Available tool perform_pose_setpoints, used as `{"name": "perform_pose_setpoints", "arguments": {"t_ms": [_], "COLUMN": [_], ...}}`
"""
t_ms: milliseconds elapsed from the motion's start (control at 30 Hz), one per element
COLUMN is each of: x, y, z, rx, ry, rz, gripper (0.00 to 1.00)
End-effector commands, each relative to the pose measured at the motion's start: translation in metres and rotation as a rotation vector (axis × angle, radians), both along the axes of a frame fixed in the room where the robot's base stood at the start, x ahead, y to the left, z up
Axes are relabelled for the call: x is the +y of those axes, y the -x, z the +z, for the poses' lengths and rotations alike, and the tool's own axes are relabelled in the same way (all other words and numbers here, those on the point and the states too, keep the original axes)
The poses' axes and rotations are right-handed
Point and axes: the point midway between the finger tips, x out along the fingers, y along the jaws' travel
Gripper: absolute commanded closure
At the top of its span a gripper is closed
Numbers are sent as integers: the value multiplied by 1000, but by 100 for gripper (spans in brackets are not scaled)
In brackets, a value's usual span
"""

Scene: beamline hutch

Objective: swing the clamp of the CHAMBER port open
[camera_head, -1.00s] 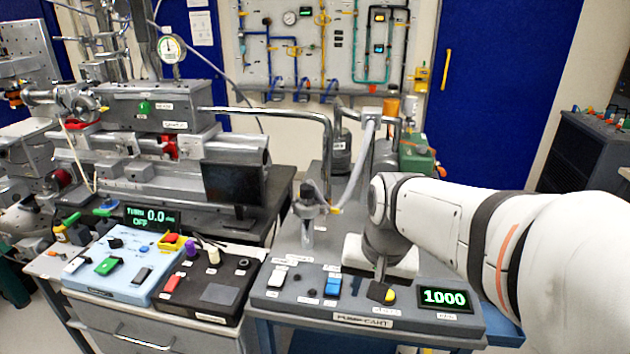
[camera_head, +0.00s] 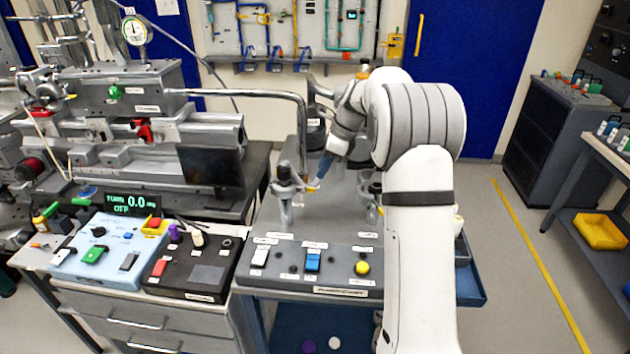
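The grey chamber (camera_head: 150,88) is the boxy block at upper left with a CHAMBER label on its front. A bent metal pipe (camera_head: 245,94) runs from its right side toward the pump cart. A red part (camera_head: 144,132) shows below the label; I cannot tell whether it belongs to a clamp. The port's clamp is too small or hidden to make out, so its state is unclear. My arm rises at centre right and bends over the back of the cart. Its wrist is near the pipe's downward leg, well right of the chamber.
The pump cart (camera_head: 262,281) carries white, blue and yellow controls. A valve (camera_head: 285,186) stands behind them. A blue control box (camera_head: 75,262) and a dark box (camera_head: 190,290) sit at left. A black cabinet (camera_head: 548,150) stands at right. The floor between is clear.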

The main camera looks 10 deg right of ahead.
Motion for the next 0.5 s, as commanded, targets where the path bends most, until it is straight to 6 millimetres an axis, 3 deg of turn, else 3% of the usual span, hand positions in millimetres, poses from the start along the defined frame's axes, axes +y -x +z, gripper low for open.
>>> {"name": "perform_pose_setpoints", "arguments": {"t_ms": [300,500], "x": [19,23], "y": [-5,-6], "z": [-46,-60], "rx": [1,0], "ry": [2,2], "rz": [4,2], "gripper": [72,72]}}
